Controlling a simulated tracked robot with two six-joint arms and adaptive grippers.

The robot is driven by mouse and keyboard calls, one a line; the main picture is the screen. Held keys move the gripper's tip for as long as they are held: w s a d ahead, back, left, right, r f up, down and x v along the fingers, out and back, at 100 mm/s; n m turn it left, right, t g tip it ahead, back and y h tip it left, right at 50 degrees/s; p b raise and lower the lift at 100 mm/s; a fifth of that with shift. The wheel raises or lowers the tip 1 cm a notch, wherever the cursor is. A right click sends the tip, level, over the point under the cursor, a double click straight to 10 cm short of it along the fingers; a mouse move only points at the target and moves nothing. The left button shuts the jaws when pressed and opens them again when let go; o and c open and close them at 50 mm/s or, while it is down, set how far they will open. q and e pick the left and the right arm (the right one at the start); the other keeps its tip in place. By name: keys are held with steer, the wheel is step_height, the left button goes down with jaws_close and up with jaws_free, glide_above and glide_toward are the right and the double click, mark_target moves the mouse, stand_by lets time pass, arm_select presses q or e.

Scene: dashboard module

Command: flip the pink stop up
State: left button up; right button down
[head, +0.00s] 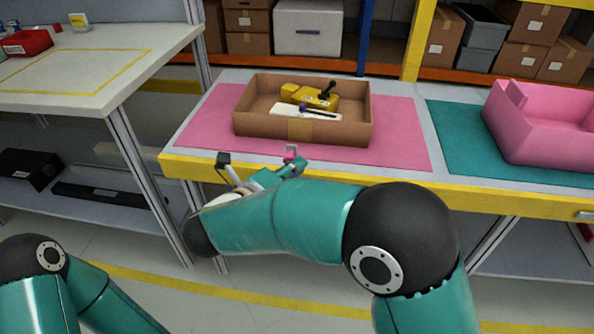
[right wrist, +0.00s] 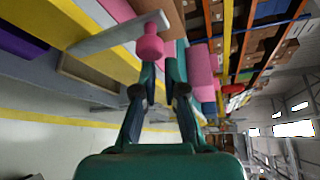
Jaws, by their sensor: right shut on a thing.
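The pink stop (head: 290,154) is a small pink piece with a grey part at the front edge of the table. In the right wrist view it is a pink knob (right wrist: 150,46) on a grey bar (right wrist: 118,36). My right gripper (head: 293,164) is at the stop, and its fingers reach up to the knob in the right wrist view (right wrist: 162,68). It is shut on the stop; the fingertips partly hide the contact. My left arm shows at the lower left, but its gripper is out of view.
A cardboard box (head: 252,124) holding a yellow module (head: 312,96) and a white part (head: 305,111) stands on the pink mat (head: 400,135). A pink bin (head: 540,145) stands at the right on a teal mat (head: 450,150). A side table (head: 95,95) stands at the left.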

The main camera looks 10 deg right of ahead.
step_height(320, 180, up, 9)
steer(key=shift+r, duration=0.15)
stand_by(0.4)
